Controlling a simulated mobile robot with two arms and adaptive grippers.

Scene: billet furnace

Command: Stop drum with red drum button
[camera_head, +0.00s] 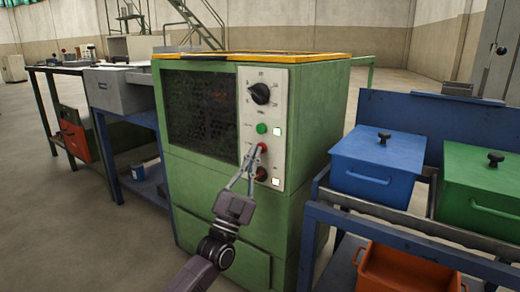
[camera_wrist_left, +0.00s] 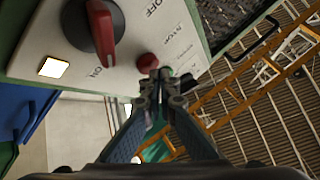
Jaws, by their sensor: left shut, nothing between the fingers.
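The red drum button (camera_head: 263,147) is on the pale control panel (camera_head: 283,90) of a green machine (camera_head: 320,130). It sits below a green button (camera_head: 261,128) and above a red rotary switch (camera_head: 261,174). My left gripper (camera_head: 257,152) is shut and empty, with its fingertips at the red button. In the left wrist view the closed fingertips (camera_wrist_left: 156,76) overlap the edge of the red button (camera_wrist_left: 148,60). I cannot tell whether they touch or press it. The red switch (camera_wrist_left: 102,27) with ON and OFF marks is beside it. My right gripper is not in view.
A black dial (camera_head: 260,93) and a lit white square (camera_head: 276,183) are also on the panel. A rack with a blue box (camera_head: 375,165) and a green box (camera_head: 485,185) stands close on the right. A workbench (camera_head: 120,90) stands on the left.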

